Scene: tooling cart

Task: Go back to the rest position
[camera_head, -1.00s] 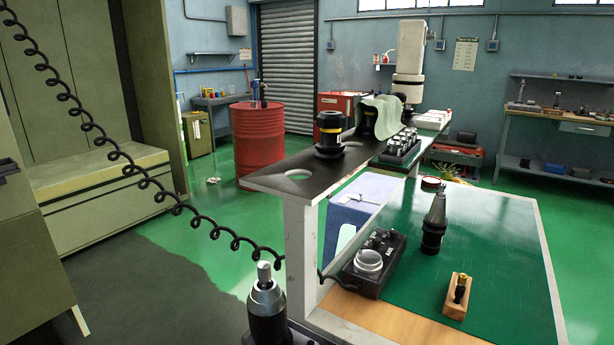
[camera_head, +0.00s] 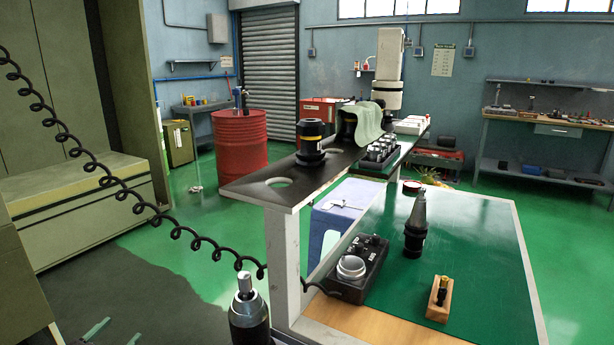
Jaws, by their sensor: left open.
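My left gripper (camera_head: 118,334) shows only as two pale green fingertips at the bottom edge, left of the black cylindrical tool with a metal tip (camera_head: 247,312). The fingertips are apart, with dark floor between them, and nothing shows held. The rest of the left gripper and its arm is outside the picture. My right gripper is not in view.
The cart has a raised dark shelf (camera_head: 245,190) with a black tool holder (camera_head: 310,142). Its green top (camera_head: 470,230) bears a tapered tool holder (camera_head: 416,225), a black box (camera_head: 358,270) and a wooden block (camera_head: 439,300). A coiled cable (camera_head: 100,172) crosses the left side.

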